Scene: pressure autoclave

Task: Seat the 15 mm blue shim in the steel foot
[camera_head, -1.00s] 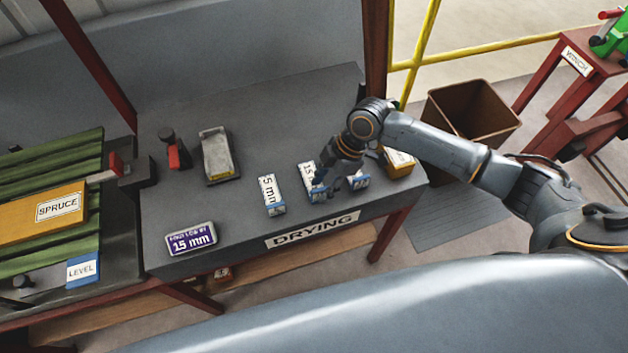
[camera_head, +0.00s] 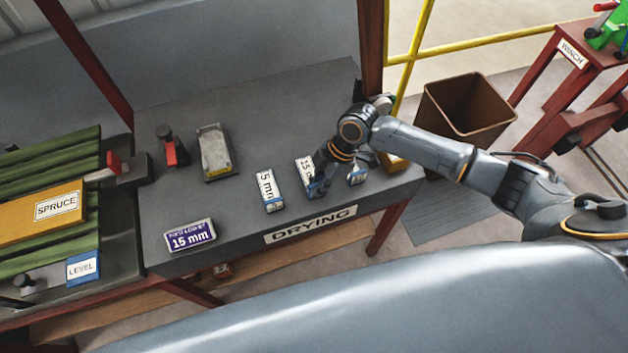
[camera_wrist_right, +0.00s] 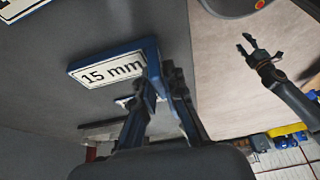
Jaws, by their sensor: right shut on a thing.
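The 15 mm blue shim (camera_head: 305,168) stands among a row of labelled shims near the front edge of the drying table. Its white "15 mm" label and blue edge also show in the right wrist view (camera_wrist_right: 108,72). My right gripper (camera_head: 316,188) is shut on the near end of this shim, and its fingers (camera_wrist_right: 158,85) hide part of it. A grey metal piece (camera_head: 214,145) with a rim and a yellowish front, which looks like the steel foot, lies further back to the left. My left gripper (camera_wrist_right: 244,42) appears in the right wrist view, its fingers apart and empty.
The "5 mm" shim (camera_head: 268,188) lies just left, another blue-edged shim (camera_head: 357,175) just right. A red-and-black tool (camera_head: 172,148) stands beside the grey piece. The table's middle (camera_head: 265,125) is clear.

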